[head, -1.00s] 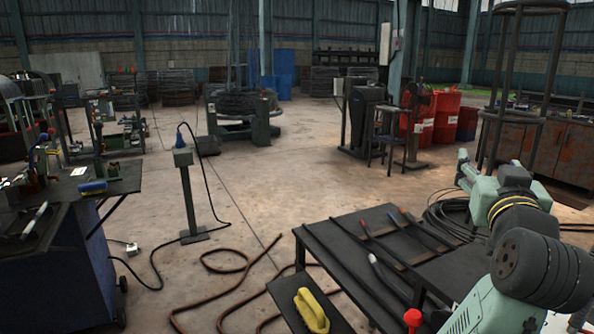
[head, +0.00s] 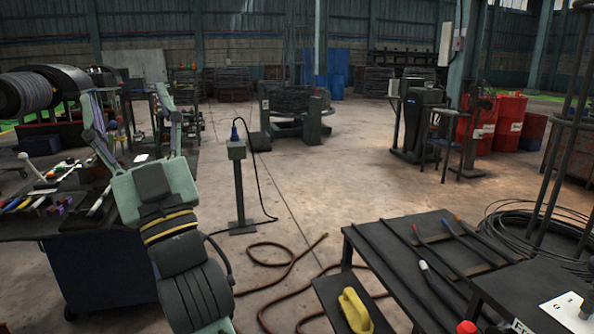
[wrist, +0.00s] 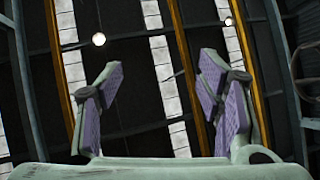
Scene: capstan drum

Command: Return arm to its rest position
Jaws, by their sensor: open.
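My arm stands at the left of the head view, with my gripper (head: 123,92) raised at its upper end and pointing up. Its two fingers are spread wide apart with nothing between them. In the wrist view my gripper (wrist: 160,66) shows two purple-padded fingers, open and empty. Behind them is only the dark roof with light strips and lamps. The arm overlaps the tool-covered workbench (head: 60,225) in the head view; I cannot tell how far apart they are.
A dark table (head: 375,243) with bars and handled tools stands at the lower right. A yellow-handled thing (head: 355,310) lies on its lower shelf. A post with a box (head: 238,185) and brown hose (head: 290,262) are mid-floor. Open floor (head: 340,180) extends behind.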

